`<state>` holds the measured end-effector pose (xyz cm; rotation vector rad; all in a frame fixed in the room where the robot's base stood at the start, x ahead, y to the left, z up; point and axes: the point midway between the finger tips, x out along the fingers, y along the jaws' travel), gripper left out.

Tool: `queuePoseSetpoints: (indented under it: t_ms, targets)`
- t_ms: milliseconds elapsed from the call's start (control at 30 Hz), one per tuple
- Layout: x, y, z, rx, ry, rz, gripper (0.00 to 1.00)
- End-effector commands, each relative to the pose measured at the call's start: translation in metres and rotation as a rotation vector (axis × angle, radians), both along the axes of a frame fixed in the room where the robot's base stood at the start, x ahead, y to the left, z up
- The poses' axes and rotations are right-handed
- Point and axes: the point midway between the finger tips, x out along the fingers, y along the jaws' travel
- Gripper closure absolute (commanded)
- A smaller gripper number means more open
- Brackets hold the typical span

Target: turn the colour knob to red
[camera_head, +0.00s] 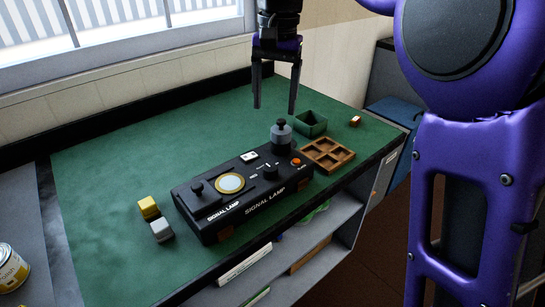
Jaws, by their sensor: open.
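The signal lamp box (265,209) is a long black console on the green table top. On it are a round pale lamp disc (230,183), a black knob (197,187) in a slide at the left, an orange button (296,162), a small white switch (249,156) and a larger grey knob with a black top (281,133) at the right. I cannot tell by markings which one is the colour knob, and no red setting is readable. My gripper (275,105) is open and empty, pointing down above the table behind the box, apart from the grey knob.
A green open box (311,122) and a wooden compartment tray (345,154) stand right of the console. A small orange-brown block (355,121) lies beyond. Yellow (148,207) and grey (161,230) blocks lie left. A paint tin (10,268) stands far left. The green top (130,160) behind the console is clear.

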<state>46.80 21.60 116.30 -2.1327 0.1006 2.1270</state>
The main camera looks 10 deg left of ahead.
Motion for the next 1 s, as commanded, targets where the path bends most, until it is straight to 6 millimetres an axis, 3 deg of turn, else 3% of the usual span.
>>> queuePoseSetpoints:
  t_ms: [600, 800, 1000]
  targets:
    - [0.000, 0.005, -0.130, -0.002, 0.002, -0.001, 0.27]
    - [0.001, 0.006, -0.155, -0.001, 0.000, -0.001, 0.27]
    - [0.001, 0.007, -0.163, 0.000, -0.001, -0.001, 0.27]
